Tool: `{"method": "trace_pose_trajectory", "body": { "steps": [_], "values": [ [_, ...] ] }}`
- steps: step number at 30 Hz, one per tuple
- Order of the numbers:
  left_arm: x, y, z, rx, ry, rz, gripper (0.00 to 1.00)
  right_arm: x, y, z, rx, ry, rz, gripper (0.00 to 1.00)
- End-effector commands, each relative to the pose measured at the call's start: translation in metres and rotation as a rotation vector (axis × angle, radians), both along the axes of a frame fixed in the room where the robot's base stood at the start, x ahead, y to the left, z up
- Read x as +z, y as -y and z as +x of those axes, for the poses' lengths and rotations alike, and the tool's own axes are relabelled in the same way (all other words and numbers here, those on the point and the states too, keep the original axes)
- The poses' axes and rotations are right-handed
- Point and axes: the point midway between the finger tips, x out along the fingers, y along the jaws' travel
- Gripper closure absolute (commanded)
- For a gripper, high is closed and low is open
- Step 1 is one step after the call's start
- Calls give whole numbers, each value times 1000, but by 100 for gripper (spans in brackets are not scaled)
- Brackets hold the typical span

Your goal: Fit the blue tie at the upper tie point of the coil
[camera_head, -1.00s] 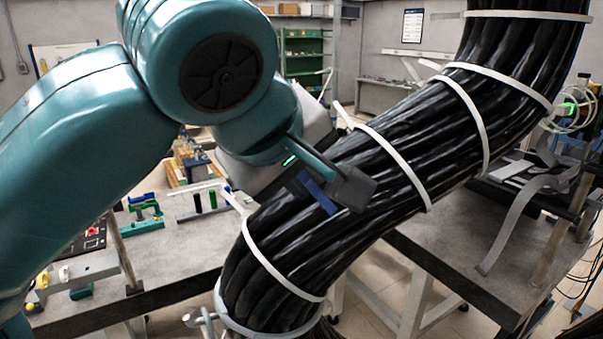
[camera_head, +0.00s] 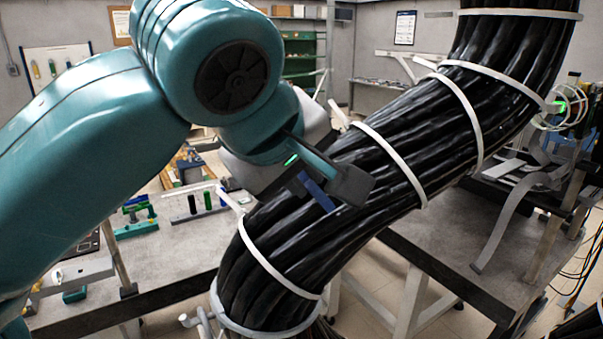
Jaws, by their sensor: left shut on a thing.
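The coil (camera_head: 400,150) is a thick bundle of black cables that curves from the top right down to the lower middle. Several white ties (camera_head: 392,158) go around it. My left gripper (camera_head: 335,188) is at the coil's middle stretch, between two white ties, and is shut on the blue tie (camera_head: 318,193). A short length of the blue tie shows against the coil's front; the rest is hidden by the gripper, and I cannot tell whether it goes around. My right gripper is not in view.
A grey workbench (camera_head: 170,262) stands behind the coil on the left, with small coloured parts (camera_head: 205,200) on it. Another grey bench (camera_head: 450,240) stands at the right, with loose grey straps (camera_head: 500,228). Green shelves (camera_head: 303,50) stand at the back.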

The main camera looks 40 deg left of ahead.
Motion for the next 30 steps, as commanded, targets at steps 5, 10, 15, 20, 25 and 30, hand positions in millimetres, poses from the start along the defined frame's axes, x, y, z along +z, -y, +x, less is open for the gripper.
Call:
{"method": "trace_pose_trajectory", "body": {
  "steps": [5,10,15,20,25,30],
  "values": [
    [0,0,0,0,0,0,100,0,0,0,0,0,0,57],
    [0,0,0,0,0,0,100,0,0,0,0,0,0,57],
    [-3,-1,2,1,-1,-1,100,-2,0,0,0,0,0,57],
    [-8,-2,6,1,0,-1,100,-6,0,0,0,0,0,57],
    [-13,-3,12,1,-2,0,100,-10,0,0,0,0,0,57],
    [-19,-5,17,1,0,1,100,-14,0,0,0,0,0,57]
  ]
}}
